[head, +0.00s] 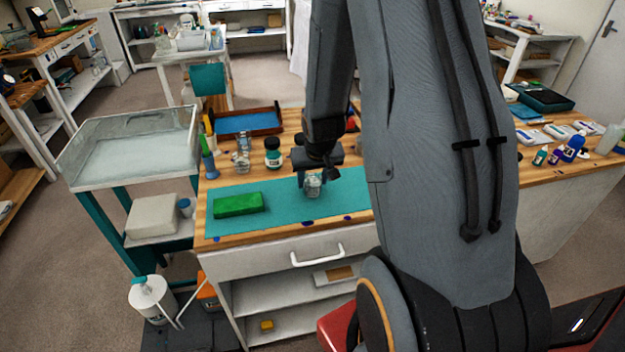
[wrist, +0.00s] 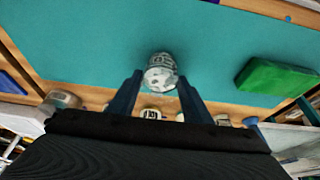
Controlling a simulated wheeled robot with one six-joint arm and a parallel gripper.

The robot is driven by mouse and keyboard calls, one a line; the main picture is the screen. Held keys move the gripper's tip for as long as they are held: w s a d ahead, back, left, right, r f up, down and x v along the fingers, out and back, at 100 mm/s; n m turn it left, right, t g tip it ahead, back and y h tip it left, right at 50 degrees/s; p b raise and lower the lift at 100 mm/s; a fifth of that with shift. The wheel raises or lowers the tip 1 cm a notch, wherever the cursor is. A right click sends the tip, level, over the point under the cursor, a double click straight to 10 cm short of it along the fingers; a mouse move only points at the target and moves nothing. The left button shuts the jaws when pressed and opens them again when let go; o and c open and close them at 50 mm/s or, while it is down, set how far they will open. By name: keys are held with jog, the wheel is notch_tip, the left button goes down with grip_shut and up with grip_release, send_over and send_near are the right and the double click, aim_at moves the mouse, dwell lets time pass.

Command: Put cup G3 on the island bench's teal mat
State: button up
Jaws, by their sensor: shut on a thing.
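A small clear cup (head: 313,187) with dark markings is between the fingers of my gripper (head: 315,180), over the teal mat (head: 275,212) on the wooden-topped bench. In the wrist view the cup (wrist: 161,73) sits at the fingertips of my gripper (wrist: 158,88), with the teal mat (wrist: 200,40) behind it. My gripper is shut on the cup. I cannot tell whether the cup's base touches the mat. Its label is too small to read in the head view, so I cannot confirm that it is G3.
A green block (head: 238,204) lies on the mat's left part. Behind the mat stand a dark-capped jar (head: 272,153), clear cups (head: 242,160) and a blue-lined tray (head: 248,122). A cart with a clear bin (head: 132,150) is at left. Mat around the cup is clear.

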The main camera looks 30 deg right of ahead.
jog(key=shift+f, duration=0.1)
jog(key=o, duration=0.6)
jog(key=shift+f, duration=0.1)
jog(key=shift+c, duration=0.2)
jog(key=o, duration=0.4)
jog(key=shift+o, duration=0.2)
jog(key=shift+s+r, duration=0.1)
jog(key=shift+r, duration=0.5)
jog(key=p+v, duration=0.6)
jog(key=v, duration=0.5)
jog(key=s+a+r+n, duration=0.1)
jog(key=s+a+r, duration=0.3)
jog(key=a, duration=0.3)
jog(key=s+a+r+n+g+y, duration=0.1)
jog(key=s+a+r+n, duration=0.1)
jog(key=s+a+r, duration=0.2)
jog(key=s+a, duration=0.3)
jog(key=shift+s+a+r+g, duration=0.2)
jog(key=shift+r+g, duration=0.1)
jog(key=shift+r, duration=0.1)
